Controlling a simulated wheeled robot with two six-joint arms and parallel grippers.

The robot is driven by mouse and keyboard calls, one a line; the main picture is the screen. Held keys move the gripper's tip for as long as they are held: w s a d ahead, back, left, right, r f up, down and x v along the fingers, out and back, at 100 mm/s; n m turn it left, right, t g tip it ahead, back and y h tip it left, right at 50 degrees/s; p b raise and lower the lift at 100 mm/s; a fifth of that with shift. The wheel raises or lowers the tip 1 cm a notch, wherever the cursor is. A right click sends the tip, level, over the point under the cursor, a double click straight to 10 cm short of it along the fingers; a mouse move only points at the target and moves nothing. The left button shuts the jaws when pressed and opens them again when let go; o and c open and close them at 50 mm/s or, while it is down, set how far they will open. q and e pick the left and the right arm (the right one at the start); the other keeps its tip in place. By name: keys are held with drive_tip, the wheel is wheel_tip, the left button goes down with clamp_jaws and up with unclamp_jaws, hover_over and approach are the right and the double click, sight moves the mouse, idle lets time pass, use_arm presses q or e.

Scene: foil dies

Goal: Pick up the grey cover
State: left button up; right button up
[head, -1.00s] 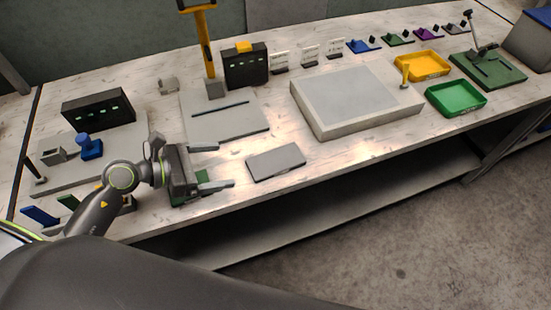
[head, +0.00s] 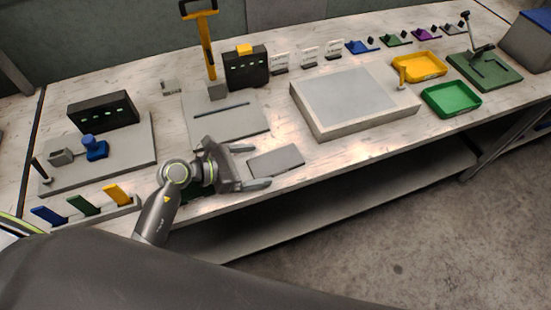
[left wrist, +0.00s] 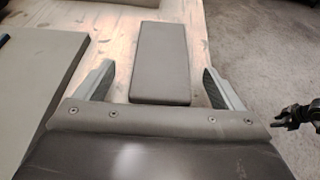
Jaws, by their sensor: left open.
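The grey cover (head: 276,161) is a flat grey rectangular slab lying on the bench near its front edge. My left gripper (head: 258,166) is open at the left end of the cover, its two fingers spread to either side. In the left wrist view the cover (left wrist: 160,62) lies lengthwise ahead of the open left gripper (left wrist: 158,88), its near end between the fingers and apart from both. My right gripper does not clearly show.
A large light-grey block (head: 352,97) stands right of the cover. Behind the gripper is a grey plate (head: 228,125) with a slot. Yellow (head: 418,67) and green (head: 451,99) trays are farther right. The bench front edge is close to the cover.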

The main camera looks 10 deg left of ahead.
sight(272, 162)
use_arm(q)
drive_tip(key=shift+p+x, duration=0.3)
drive_tip(key=shift+x, duration=1.3)
drive_tip(key=shift+s, duration=0.1)
drive_tip(key=c, duration=1.1)
drive_tip(key=shift+r, duration=0.1)
